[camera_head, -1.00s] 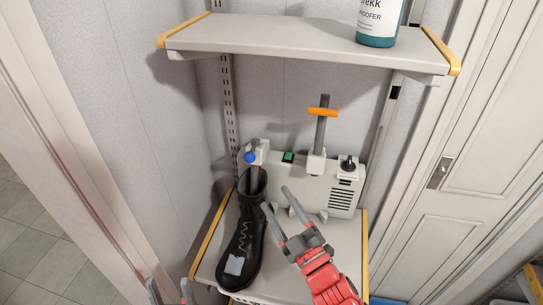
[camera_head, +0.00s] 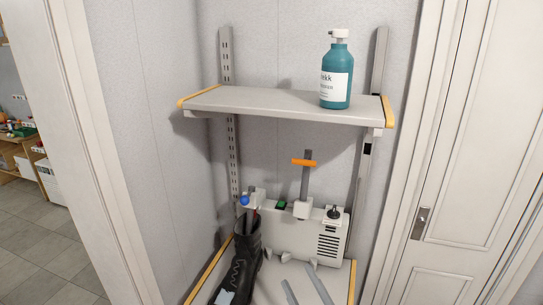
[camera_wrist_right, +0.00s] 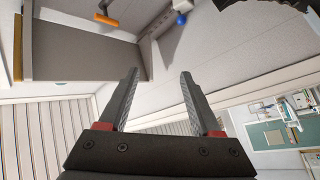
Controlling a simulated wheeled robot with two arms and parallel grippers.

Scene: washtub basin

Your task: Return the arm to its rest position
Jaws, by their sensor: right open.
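My right gripper (camera_head: 303,284) shows only by its two grey fingers at the bottom edge of the head view, over the lower shelf. The fingers stand apart with nothing between them. In the right wrist view, the gripper (camera_wrist_right: 158,76) is open and empty. The rest of my right arm is outside the head view. A black boot (camera_head: 243,262) stands on the lower shelf, left of the fingers and apart from them. My left gripper is not in view.
The lower shelf holds a pale machine (camera_head: 325,238) with an orange-handled post (camera_head: 304,162) and a blue knob (camera_head: 244,200). The upper shelf (camera_head: 245,103) carries a teal pump bottle (camera_head: 336,75). A white door (camera_head: 460,150) stands at right; open floor (camera_head: 30,230) lies at left.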

